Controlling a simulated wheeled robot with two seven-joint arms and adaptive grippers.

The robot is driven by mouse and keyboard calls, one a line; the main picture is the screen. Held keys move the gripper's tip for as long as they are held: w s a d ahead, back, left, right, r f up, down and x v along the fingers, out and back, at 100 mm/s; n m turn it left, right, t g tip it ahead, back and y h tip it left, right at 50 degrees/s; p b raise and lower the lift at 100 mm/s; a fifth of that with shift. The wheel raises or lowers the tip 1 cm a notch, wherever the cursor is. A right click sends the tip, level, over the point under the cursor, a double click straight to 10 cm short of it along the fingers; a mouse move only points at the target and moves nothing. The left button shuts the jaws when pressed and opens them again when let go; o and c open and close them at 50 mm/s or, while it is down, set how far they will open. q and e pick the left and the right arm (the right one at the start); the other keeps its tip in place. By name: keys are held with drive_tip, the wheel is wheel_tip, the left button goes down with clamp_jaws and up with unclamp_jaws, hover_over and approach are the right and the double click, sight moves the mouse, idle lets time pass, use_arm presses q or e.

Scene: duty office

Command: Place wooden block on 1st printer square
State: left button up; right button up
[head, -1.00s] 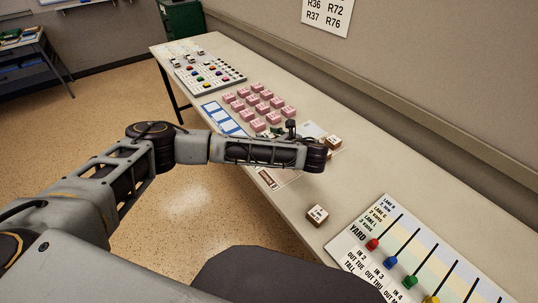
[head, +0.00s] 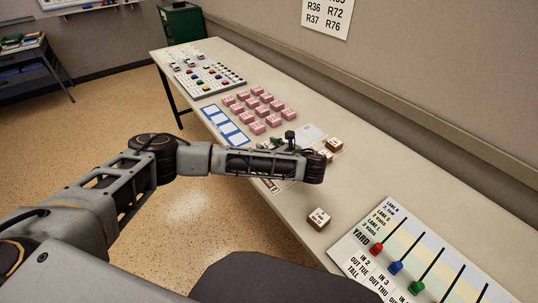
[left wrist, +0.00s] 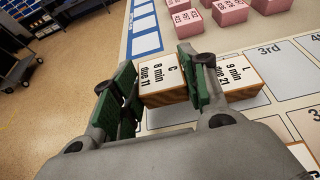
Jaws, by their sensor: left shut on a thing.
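In the left wrist view my left gripper (left wrist: 156,86) has its green-padded fingers on both sides of a wooden block (left wrist: 162,77) with a white top marked "C, 8 min, due 11", and is shut on it. A second block (left wrist: 238,76), marked "L, 9 min, due 21", sits just outside the right finger. Both are over the printer sheet (left wrist: 210,108), where a "3rd" square (left wrist: 271,49) shows. The 1st label is hidden. In the head view the gripper (head: 277,143) is mostly hidden behind my wrist. My right gripper is out of view.
Another wooden block (head: 319,218) lies nearer on the table. Several pink blocks (head: 258,108) stand beyond the sheet, next to a blue-framed strip (head: 226,126). The yard board (head: 400,250) with coloured knobs is at the right front.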

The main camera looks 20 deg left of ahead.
use_arm(q)
wheel_tip(320, 180, down, 2)
drive_tip(key=shift+f, duration=0.55)
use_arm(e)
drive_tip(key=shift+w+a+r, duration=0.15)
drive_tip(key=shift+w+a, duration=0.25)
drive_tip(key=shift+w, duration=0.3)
use_arm(q)
drive_tip(key=shift+f, duration=0.1)
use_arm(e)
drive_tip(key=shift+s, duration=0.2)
use_arm(q)
drive_tip(key=o, duration=1)
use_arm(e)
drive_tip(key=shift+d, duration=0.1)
use_arm(q)
drive_tip(key=shift+o, duration=0.2)
